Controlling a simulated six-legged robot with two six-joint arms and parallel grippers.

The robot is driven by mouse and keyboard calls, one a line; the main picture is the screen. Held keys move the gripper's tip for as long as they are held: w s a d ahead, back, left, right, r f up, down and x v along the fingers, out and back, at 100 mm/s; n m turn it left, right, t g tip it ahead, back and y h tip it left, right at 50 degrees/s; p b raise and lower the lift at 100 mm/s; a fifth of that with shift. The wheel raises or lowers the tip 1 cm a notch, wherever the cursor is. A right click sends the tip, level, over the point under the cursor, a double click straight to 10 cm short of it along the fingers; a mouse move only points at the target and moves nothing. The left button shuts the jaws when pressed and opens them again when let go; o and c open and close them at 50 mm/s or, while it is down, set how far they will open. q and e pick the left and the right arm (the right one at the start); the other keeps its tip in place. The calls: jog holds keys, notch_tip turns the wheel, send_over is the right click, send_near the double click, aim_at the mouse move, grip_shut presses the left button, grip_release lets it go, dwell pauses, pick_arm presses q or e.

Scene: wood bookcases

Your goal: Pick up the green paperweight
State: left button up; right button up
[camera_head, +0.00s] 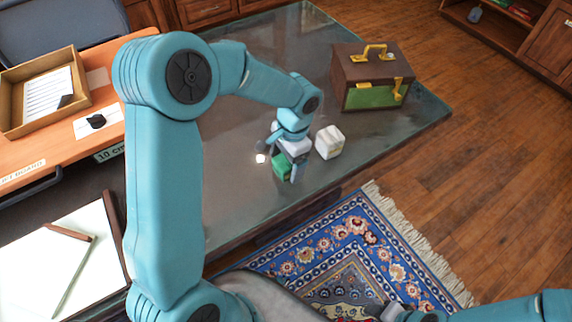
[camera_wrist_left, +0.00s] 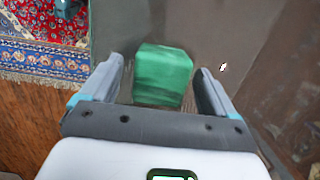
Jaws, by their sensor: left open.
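The green paperweight (camera_head: 281,167) is a block on the dark glass-topped table (camera_head: 240,205). My left gripper (camera_head: 285,172) reaches down over it, and its fingers partly hide it. In the left wrist view the green paperweight (camera_wrist_left: 162,75) shows between the two spread fingers of my left gripper (camera_wrist_left: 162,85), with a gap on each side. The left gripper is open. Part of my right arm and perhaps its gripper (camera_head: 396,312) show at the bottom right, too cut off to tell the jaws.
A whitish block (camera_head: 329,142) stands close to the right of the left gripper. A brown case (camera_head: 372,78) with yellow handle sits at the table's far right. A small white object (camera_head: 260,158) lies left of the gripper. A cardboard tray (camera_head: 45,92) is on the orange desk.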

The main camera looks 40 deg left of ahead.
pick_arm(q)
jog(key=c, duration=1.4)
